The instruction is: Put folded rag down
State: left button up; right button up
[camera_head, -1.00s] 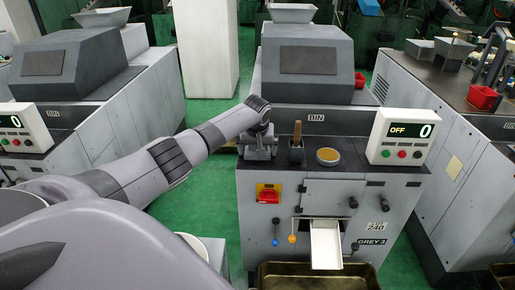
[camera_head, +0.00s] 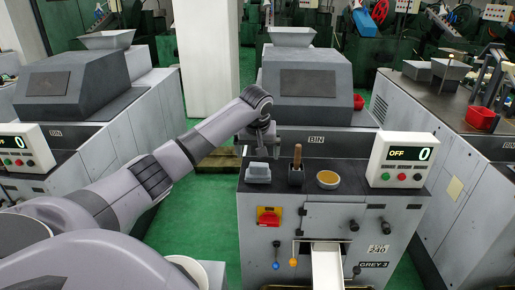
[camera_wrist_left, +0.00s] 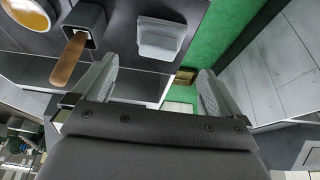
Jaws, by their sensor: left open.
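The folded rag (camera_head: 258,173) is a small pale grey block. It lies on the dark top ledge of the middle machine, left of a black holder with a wooden handle. In the left wrist view the rag (camera_wrist_left: 161,38) lies flat near the ledge's edge, beyond my fingertips. My left gripper (camera_head: 262,142) is above and behind the rag, apart from it. In the left wrist view the gripper (camera_wrist_left: 155,85) is open, with nothing between its fingers. My right gripper is not in view.
The black holder (camera_head: 296,176), a round dish of yellowish stuff (camera_head: 328,180) and a display box reading OFF 0 (camera_head: 402,158) stand along the ledge. A red switch (camera_head: 268,216) is on the machine's front. Green floor (camera_head: 205,215) shows to the left.

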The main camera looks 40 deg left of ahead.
pick_arm(q)
jog(key=s+d+f+m+t+h, duration=0.35)
jog(key=d+f, duration=0.25)
jog(key=d, duration=0.6)
jog(key=s+d+f+m+t+h, duration=0.25)
jog(key=d+f+m, duration=0.3)
jog(key=d, duration=0.75)
jog(key=s+d+f, duration=0.1)
jog(key=s+f, duration=0.5)
jog(key=s, duration=0.4)
jog(key=s+d+f+m+t+y, duration=0.1)
jog(key=s+f, duration=0.5)
jog(key=s, duration=0.4)
jog(key=shift+s+d+f, duration=0.25)
jog(key=shift+s, duration=0.1)
